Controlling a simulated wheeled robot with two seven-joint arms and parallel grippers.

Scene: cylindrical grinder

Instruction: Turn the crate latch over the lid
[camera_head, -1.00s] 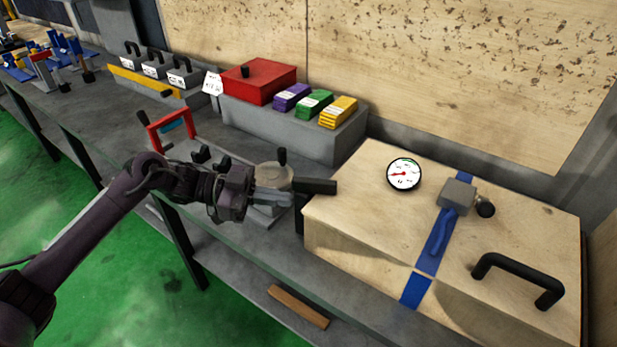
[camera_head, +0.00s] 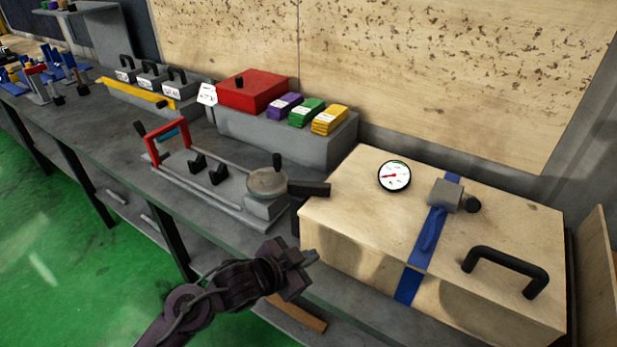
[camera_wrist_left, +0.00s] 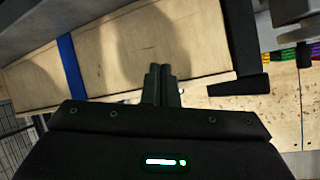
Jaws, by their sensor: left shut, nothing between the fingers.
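The wooden crate (camera_head: 340,245) stands on the bench at the right, with its lid (camera_head: 400,225) down. The dark crate latch (camera_head: 310,188) is a flat bar at the lid's left edge. In the left wrist view the latch bar (camera_wrist_left: 238,88) sits at the crate's corner on a dark upright; I cannot tell how far it lies over the lid. My left gripper (camera_head: 308,257) is shut and empty, in front of the crate's front face and lower than the latch, apart from it. Its fingers (camera_wrist_left: 161,84) show in the wrist view. My right gripper is not in view.
A gauge (camera_head: 394,176), a blue strap (camera_head: 421,250) and a black handle (camera_head: 508,268) are on the crate. A grey fixture with a round disc (camera_head: 268,183) stands left of the latch. A red box (camera_head: 255,90) is behind. The space before the bench is free.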

